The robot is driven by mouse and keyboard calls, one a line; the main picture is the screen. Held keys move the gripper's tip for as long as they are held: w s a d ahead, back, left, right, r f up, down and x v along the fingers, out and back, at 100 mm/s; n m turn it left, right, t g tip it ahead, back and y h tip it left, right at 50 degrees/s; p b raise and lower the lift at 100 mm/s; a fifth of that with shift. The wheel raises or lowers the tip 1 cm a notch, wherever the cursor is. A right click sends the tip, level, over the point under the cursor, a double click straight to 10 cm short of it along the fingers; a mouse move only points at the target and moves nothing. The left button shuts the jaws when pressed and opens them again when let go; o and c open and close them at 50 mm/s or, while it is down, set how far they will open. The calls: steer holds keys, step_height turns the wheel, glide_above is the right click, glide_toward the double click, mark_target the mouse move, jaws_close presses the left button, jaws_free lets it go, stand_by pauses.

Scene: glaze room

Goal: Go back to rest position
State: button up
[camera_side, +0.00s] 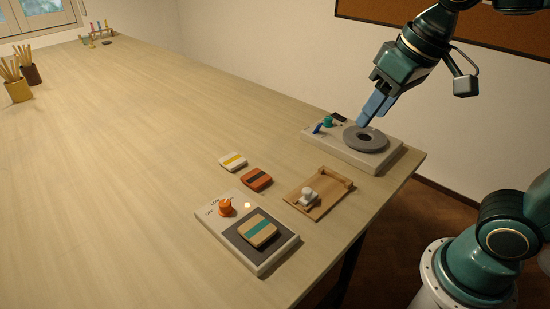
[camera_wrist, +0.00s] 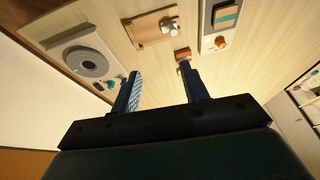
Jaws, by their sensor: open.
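My gripper (camera_side: 373,110) is in the air above the grey device with a round disc, at the right end of the table in the side view. Its two blue fingers are apart with nothing between them. In the wrist view the gripper (camera_wrist: 162,72) points down over the table, its fingers spread. The orange tile with a dark stripe (camera_wrist: 183,54) appears near the right fingertip there, but it lies on the table well away from the gripper in the side view (camera_side: 256,179).
The disc device (camera_side: 330,147) stands near the table's right edge. A wooden tray (camera_side: 334,201) with a white piece, a cream-and-yellow tile (camera_side: 233,161) and a white panel (camera_side: 208,215) with an orange knob and a teal-striped tile lie nearer. The table's left is largely clear.

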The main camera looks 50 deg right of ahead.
steer(key=s+d+f+t, duration=0.1)
steer(key=s+d+f, duration=0.2)
steer(key=s, duration=0.3)
steer(key=shift+s+f+h, duration=0.25)
steer(key=shift+s+h, duration=0.05)
steer(key=shift+s, duration=0.1)
